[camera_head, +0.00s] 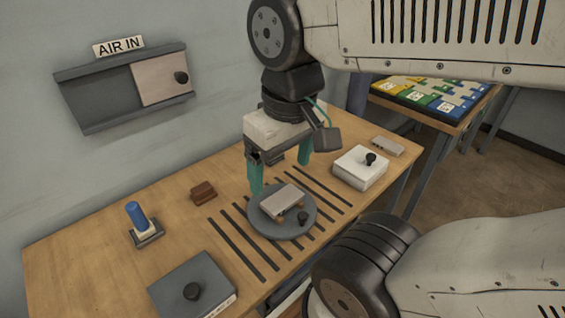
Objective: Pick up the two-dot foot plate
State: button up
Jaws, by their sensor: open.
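A flat grey plate (283,201) lies tilted in the picture on the round grey disc (262,228), with small brown pieces showing at its edge. Another small grey plate (388,145) lies at the table's right end, behind a white box. I see no dots on either, so I cannot tell which is the two-dot foot plate. My gripper (280,170) has teal fingers, spread apart and empty. It hangs above the far side of the disc, near the plate there. The exact gap between the fingers and the plate is unclear.
The wooden table (100,245) has dark slots around the disc. On it are a black-knobbed white box (358,172), a grey knobbed box (190,280), a blue-handled peg (137,215) and a brown block (203,191). An "AIR IN" panel (95,100) is on the wall.

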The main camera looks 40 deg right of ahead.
aim_at(275, 205)
jog(key=z, duration=0.55)
jog(key=k, duration=1.3)
jog(key=z, duration=0.85)
jog(key=i, duration=1.2)
jog(key=u, duration=0.85)
